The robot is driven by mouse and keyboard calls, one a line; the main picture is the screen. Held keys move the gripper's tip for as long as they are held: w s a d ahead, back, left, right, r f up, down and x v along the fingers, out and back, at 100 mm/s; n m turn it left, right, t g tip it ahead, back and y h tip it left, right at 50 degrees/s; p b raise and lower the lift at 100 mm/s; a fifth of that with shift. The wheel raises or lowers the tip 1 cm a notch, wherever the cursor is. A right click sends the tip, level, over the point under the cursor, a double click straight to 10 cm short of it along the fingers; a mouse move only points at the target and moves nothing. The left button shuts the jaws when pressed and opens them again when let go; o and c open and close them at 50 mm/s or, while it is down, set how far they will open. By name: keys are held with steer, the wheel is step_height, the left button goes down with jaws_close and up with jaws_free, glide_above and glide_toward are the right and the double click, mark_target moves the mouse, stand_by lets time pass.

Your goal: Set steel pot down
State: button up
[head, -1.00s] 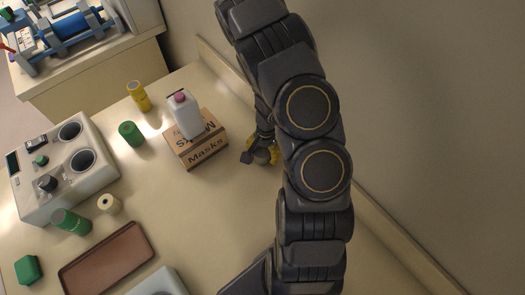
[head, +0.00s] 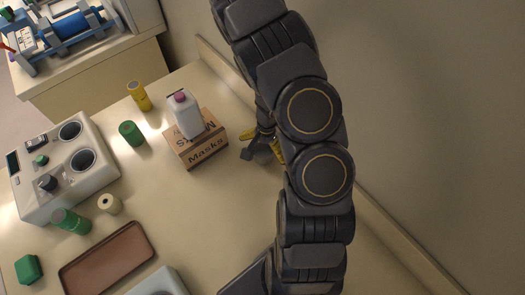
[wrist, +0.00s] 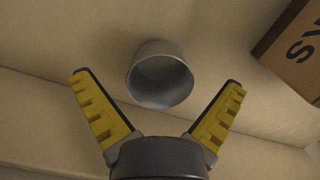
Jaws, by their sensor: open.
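The steel pot (wrist: 160,82) is a grey, round, open vessel in the wrist view, on the cream surface just beyond my fingers. Its mouth faces the camera and it looks empty. My gripper (wrist: 158,88) is open, with its yellow-padded fingers spread wide to either side of the pot and a visible gap on both sides. In the head view, my gripper (head: 262,147) is low over the counter, right of the masks box, partly covered by my arm. The pot cannot be made out there.
The cardboard masks box (head: 197,150) stands close left of my gripper, with a white bottle (head: 186,116) on it. A yellow canister (head: 139,96), green canister (head: 131,133), control unit (head: 62,168) and brown tray (head: 106,259) are farther left. The wall (head: 420,120) is on the right.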

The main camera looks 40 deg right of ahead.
mark_target(266, 154)
step_height(266, 154, up, 10)
steer(key=d, duration=0.1)
steer(key=s+a+r+n, duration=0.4)
steer(key=a+r+n, duration=0.2)
steer(key=a+r, duration=0.55)
steer(key=s+a+r+n, duration=0.2)
steer(key=s+r+n, duration=0.1)
steer(key=s, duration=0.3)
steer(key=s+a+r+n+g+h, duration=0.1)
steer(key=s+a+r+n, duration=0.2)
steer(key=s+r+n, duration=0.1)
steer(key=shift+s+n, duration=0.7)
steer(key=shift+s, duration=0.45)
